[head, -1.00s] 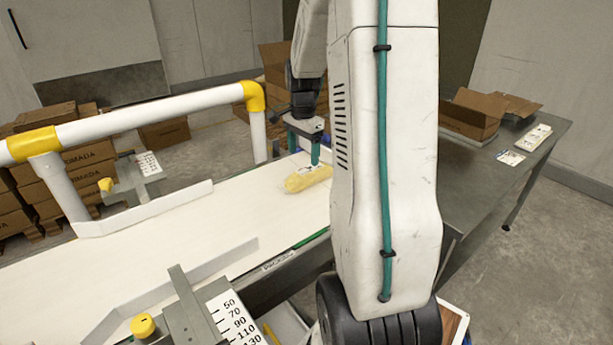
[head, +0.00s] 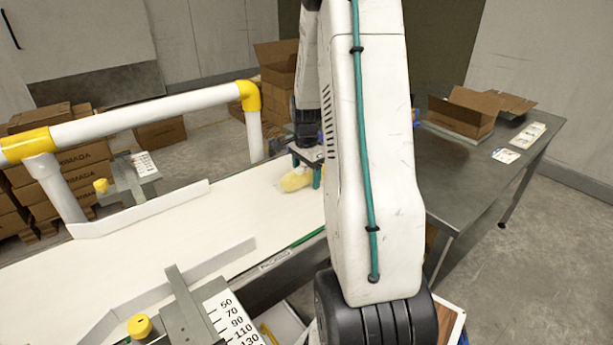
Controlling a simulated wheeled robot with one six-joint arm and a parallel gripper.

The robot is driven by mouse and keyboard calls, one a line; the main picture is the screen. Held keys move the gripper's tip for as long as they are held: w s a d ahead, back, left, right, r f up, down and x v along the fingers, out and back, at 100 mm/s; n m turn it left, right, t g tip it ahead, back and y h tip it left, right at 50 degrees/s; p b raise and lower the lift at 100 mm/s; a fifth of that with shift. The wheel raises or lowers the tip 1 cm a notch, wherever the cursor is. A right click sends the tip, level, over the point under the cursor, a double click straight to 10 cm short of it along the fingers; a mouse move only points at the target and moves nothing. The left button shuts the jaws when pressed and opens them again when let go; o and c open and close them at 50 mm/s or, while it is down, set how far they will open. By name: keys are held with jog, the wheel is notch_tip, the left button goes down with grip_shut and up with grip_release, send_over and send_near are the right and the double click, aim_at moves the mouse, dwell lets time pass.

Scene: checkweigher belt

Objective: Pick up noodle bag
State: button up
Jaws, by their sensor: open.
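The noodle bag (head: 294,181), a yellow pack, lies on the white belt (head: 215,220) near its far right end. My gripper (head: 306,178) is lowered over the bag with its teal fingers pointing down. One finger shows at the bag's right side, close to the belt. The other finger is mostly hidden behind the bag. The jaws are open around the bag, and I cannot tell whether a finger touches it. My arm hides the belt just right of the bag.
A white rail with yellow joints (head: 250,95) runs along the belt's far side. Low white guides (head: 140,210) edge the belt. A grey table (head: 465,180) at right bears an open carton (head: 462,115) and flat packs. Stacked cartons stand behind. The belt's left part is clear.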

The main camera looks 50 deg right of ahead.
jog(key=c, duration=1.2)
jog(key=shift+r, duration=0.1)
